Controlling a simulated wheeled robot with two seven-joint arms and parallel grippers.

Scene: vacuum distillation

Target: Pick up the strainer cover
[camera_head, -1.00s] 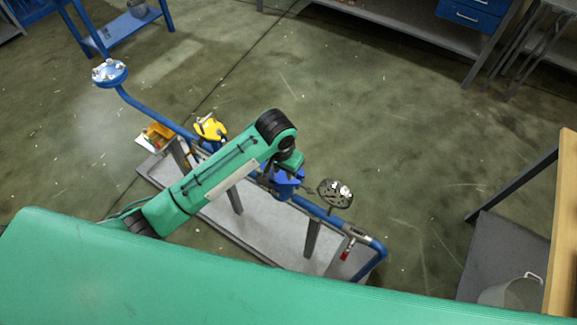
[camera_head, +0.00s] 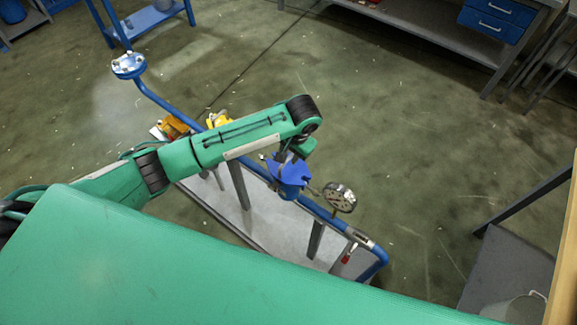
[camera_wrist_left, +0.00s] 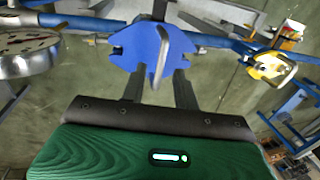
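The blue strainer cover (camera_wrist_left: 152,48) is a flat plate with notched edges and a raised fin in its middle, seen in the left wrist view. In the head view the blue strainer part (camera_head: 291,174) sits on the blue pipe, partly hidden by my arm. My left gripper (camera_wrist_left: 159,82) is just in front of the cover, its two fingers apart with the fin between their lines and a gap visible between them. I cannot tell whether the fingers touch the cover. In the head view the gripper (camera_head: 287,157) is at the strainer. My right gripper is not in view.
A round gauge (camera_head: 340,197) stands close to the right of the strainer. A yellow fitting (camera_head: 217,118) is on the pipe to its left. The blue pipe (camera_head: 165,105) runs over a grey stand base (camera_head: 265,226). Open floor (camera_head: 420,140) lies beyond.

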